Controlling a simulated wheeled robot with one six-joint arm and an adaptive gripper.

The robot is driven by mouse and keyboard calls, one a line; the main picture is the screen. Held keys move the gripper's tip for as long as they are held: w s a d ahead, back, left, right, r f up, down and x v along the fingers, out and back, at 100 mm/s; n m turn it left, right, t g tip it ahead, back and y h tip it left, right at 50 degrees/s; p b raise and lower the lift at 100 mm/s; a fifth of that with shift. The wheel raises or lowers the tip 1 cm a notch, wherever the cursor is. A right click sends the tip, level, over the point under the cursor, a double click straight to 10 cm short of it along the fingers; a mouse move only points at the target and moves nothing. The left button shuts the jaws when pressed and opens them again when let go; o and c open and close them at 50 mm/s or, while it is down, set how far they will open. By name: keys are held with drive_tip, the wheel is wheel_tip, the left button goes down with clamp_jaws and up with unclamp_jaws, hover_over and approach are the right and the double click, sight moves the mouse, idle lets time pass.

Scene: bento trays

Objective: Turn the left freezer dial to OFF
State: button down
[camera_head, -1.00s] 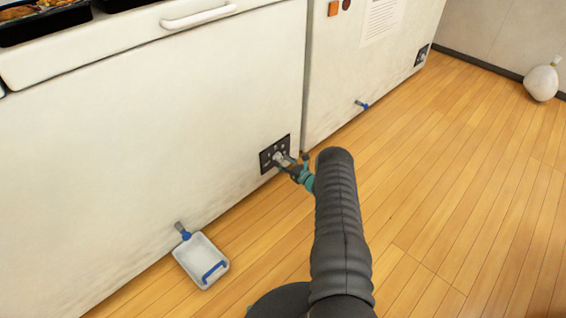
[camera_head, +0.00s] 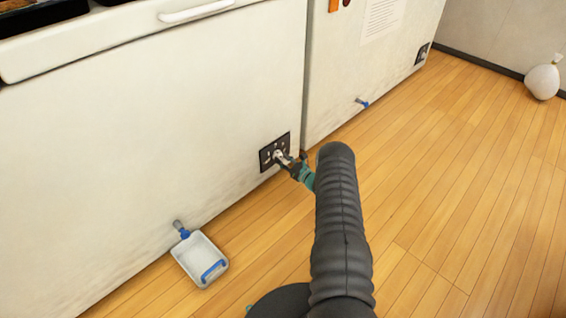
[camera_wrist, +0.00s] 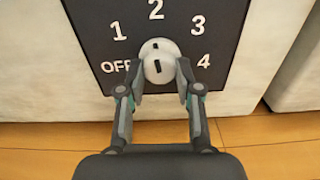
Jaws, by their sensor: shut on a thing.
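The left freezer dial is a pale round knob (camera_wrist: 160,50) on a dark panel (camera_wrist: 95,28) marked OFF, 1, 2, 3 and 4 in the wrist view. Two short dark marks show on the knob; I cannot tell for sure which number it points at. My gripper (camera_wrist: 160,75) has one finger on each side of the knob and is shut on it. In the head view the panel (camera_head: 266,158) sits low on the left freezer (camera_head: 150,130), with my gripper (camera_head: 284,160) at it. The knob is small there and partly covered by the fingers.
A white tray with a blue handle (camera_head: 199,262) lies on the floor below a blue-tipped drain (camera_head: 181,230). The right freezer (camera_head: 345,70) has its own dark panel (camera_head: 422,55) and drain (camera_head: 362,102). A white bag (camera_head: 542,82) stands by the wall. Floor on the right is clear.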

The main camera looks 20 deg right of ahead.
drive_tip(key=n+b, duration=0.5)
drive_tip(key=shift+d+f+n, duration=0.1)
drive_tip(key=shift+f+n, duration=0.05)
drive_tip(key=shift+n, duration=0.15)
drive_tip(key=n+b, duration=0.2)
drive_tip(key=n, duration=0.1)
drive_tip(key=shift+n, duration=0.3)
drive_tip(key=n, duration=0.4)
drive_tip(key=shift+r+b, duration=0.25)
drive_tip(key=shift+b, duration=0.1)
drive_tip(key=shift+w+n, duration=0.1)
drive_tip(key=shift+n, duration=2.4)
drive_tip(key=c, duration=0.8)
unclamp_jaws()
